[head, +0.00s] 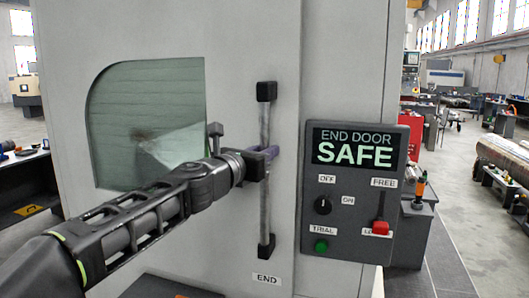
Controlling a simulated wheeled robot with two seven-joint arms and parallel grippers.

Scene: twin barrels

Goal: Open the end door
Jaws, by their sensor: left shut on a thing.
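The end door (235,30) is a pale grey panel with a window (150,110) and an "END" label (266,279) low down. It looks closed, with no clear gap at its right edge. Its handle (264,205) is a vertical grey bar between two black mounts. My left gripper (270,153) comes in from the left and is shut on the bar above its middle. My fingers hide that part of the bar. My right gripper is not in view.
A dark control panel (312,235) right of the door reads "END DOOR SAFE". It has a black knob (323,205), a green button (321,246) and a red-tipped lever (380,227) low, partly covering the label below "FREE". Workshop benches and machines stand farther back, with open floor at right.

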